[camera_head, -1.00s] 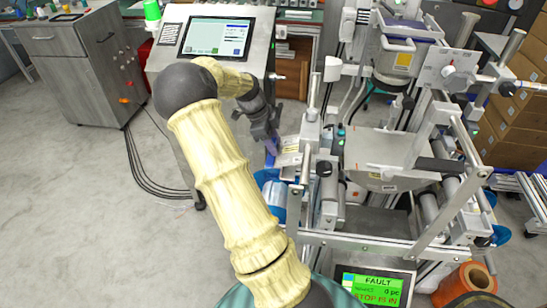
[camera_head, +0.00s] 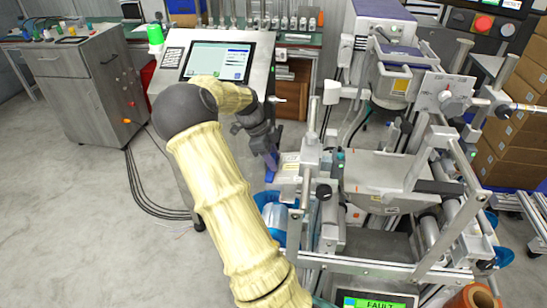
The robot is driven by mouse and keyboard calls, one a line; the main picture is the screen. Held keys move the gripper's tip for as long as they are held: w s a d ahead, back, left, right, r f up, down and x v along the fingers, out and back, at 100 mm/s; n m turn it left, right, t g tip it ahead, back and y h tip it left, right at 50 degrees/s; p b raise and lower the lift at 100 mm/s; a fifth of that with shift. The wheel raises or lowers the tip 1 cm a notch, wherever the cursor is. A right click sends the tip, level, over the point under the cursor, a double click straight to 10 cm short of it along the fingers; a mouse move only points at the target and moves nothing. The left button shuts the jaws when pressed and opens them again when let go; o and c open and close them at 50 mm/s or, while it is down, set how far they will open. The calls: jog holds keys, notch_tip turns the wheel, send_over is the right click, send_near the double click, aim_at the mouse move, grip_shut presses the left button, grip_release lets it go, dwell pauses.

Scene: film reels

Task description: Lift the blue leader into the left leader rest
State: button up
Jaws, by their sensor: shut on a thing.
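My gripper (camera_head: 264,146) is at the left side of the film machine, pointing down and seen from behind my arm. It is shut on a small blue piece, the blue leader (camera_head: 271,162), which shows below the fingers. The leader is just left of a pale bracket with a yellowish label (camera_head: 290,168) on the machine. I cannot tell whether it touches the machine. The left leader rest cannot be told apart surely from the other metal parts there. The fingertips are small and partly hidden.
A blue film roll (camera_head: 268,200) sits just below the gripper, on the machine's left side. Upright metal posts and rails of the machine (camera_head: 312,150) stand close on the right. A console with a screen (camera_head: 218,60) is behind. Grey floor is open at left.

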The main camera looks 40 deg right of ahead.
jog(key=w+a+r+p, duration=0.6)
jog(key=w+p, duration=0.1)
jog(key=p, duration=0.3)
jog(key=shift+w+a+r, duration=0.15)
jog(key=shift+w+r, duration=0.1)
jog(key=shift+r, duration=0.05)
dwell(2.0)
jog(key=shift+p, duration=0.3)
jog(key=w+a+r+p, duration=0.3)
jog(key=w+p, duration=0.1)
jog(key=p, duration=0.1)
jog(key=shift+a+r+p, duration=0.25)
jog(key=shift+r+p, duration=0.05)
jog(key=shift+r, duration=0.05)
dwell(1.1)
jog(key=shift+d, duration=0.1)
jog(key=s+d+f+b, duration=0.3)
jog(key=s+d+b, duration=0.1)
jog(key=s+d, duration=0.3)
jog(key=shift+s+f, duration=0.4)
jog(key=shift+s, duration=0.4)
dwell(2.1)
